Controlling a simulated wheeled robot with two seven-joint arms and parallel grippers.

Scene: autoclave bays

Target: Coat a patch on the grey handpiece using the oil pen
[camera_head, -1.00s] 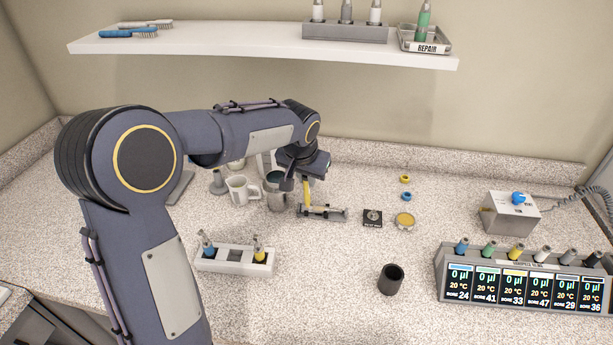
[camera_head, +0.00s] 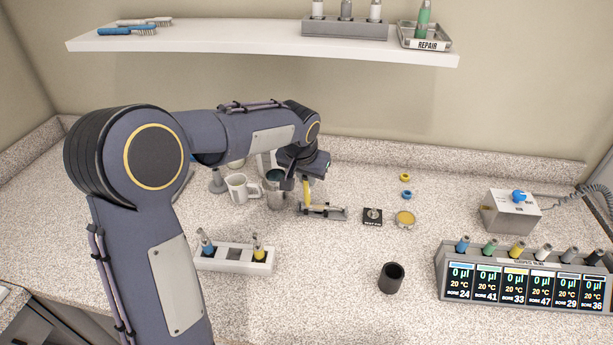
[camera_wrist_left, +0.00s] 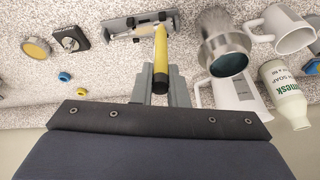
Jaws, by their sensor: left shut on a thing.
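My left gripper (camera_head: 303,185) is shut on a yellow pen, the oil pen (camera_head: 306,193), and points down at the back middle of the counter. In the left wrist view the yellow pen (camera_wrist_left: 161,62), with a black end, stands between the grey fingers (camera_wrist_left: 160,88). Its far end is at a small grey cradle (camera_wrist_left: 119,29) that also shows in the head view (camera_head: 338,214). A slim, pale grey handpiece (camera_wrist_left: 143,28) lies across the cradle. The pen overlaps it in view; I cannot tell whether the tip touches it. My right gripper is not in view.
A metal cup (camera_head: 276,200), a mug (camera_head: 240,187) and a soap bottle (camera_wrist_left: 286,95) stand close beside the gripper. A black square (camera_head: 372,216) and a yellow disc (camera_head: 405,218) lie to the right. A white holder (camera_head: 236,267) and a dark cup (camera_head: 391,279) stand in front.

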